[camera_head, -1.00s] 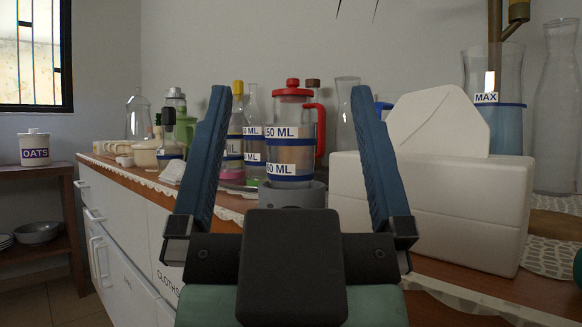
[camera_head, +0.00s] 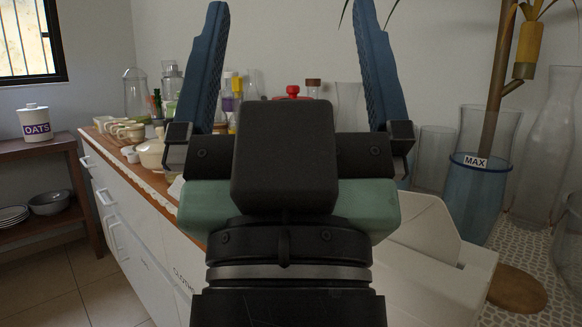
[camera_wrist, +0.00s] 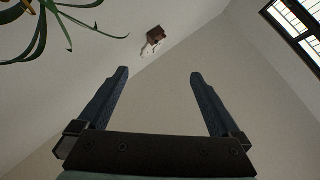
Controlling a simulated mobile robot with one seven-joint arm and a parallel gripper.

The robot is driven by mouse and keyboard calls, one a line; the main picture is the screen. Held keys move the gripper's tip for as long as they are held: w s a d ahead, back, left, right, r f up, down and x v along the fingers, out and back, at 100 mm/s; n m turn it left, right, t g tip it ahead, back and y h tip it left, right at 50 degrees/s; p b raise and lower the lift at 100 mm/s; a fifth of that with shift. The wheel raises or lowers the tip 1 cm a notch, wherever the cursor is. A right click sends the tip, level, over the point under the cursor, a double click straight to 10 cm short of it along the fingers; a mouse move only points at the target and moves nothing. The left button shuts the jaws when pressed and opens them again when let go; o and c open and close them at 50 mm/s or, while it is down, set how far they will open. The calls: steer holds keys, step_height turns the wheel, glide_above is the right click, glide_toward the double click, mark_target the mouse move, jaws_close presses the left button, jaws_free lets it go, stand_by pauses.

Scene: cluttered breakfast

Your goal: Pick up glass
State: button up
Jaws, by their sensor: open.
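My gripper (camera_head: 291,15) is open, with its blue fingers raised and nothing between them. It also shows open and empty in the wrist view (camera_wrist: 159,74), against bare wall. Several clear glass vessels stand on the counter in the head view. One clear glass (camera_head: 433,160) stands at the right, beside a larger glass vessel marked MAX (camera_head: 477,200) with a blue lower part. Another clear glass (camera_head: 348,100) stands behind my right finger, partly hidden. I cannot tell which one is the task's glass. My gripper touches none of them visibly.
A white box (camera_head: 465,270) lies at the lower right, partly behind my arm. A red-lidded jug (camera_head: 292,91) is mostly hidden behind my gripper. A tall glass vase (camera_head: 545,150) stands far right. Cups and a lidded pot (camera_head: 151,155) line the counter's left.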

steer(key=w+a+r+n+g+p, duration=0.1)
steer(key=w+r+n+g+p, duration=0.35)
steer(key=p, duration=0.55)
steer(key=w+a+f+n+g+h+p, duration=0.25)
steer(key=w+f+n+p, duration=0.35)
steer(key=w+n+p, duration=0.3)
steer(key=s+f+n+g+h+p, duration=0.1)
steer(key=s+f+n+g+p, duration=0.3)
steer(key=f+n+p, duration=0.4)
steer(key=s+f+n+g+h+p, duration=0.2)
steer(key=s+f+n+g+p, duration=0.1)
steer(key=f+n+p, duration=0.55)
steer(key=shift+n+y, duration=0.25)
steer(key=shift+n, duration=0.15)
steer(key=x, duration=0.7)
steer(key=r+x, duration=0.1)
steer(key=x, duration=0.3)
steer(key=shift+w+a+b, duration=0.1)
steer(key=shift+w+b, duration=0.3)
steer(key=shift+w, duration=0.15)
steer(key=c, duration=1.5)
step_height(320, 180, up, 10)
steer(key=p, duration=0.2)
steer(key=shift+p, duration=0.3)
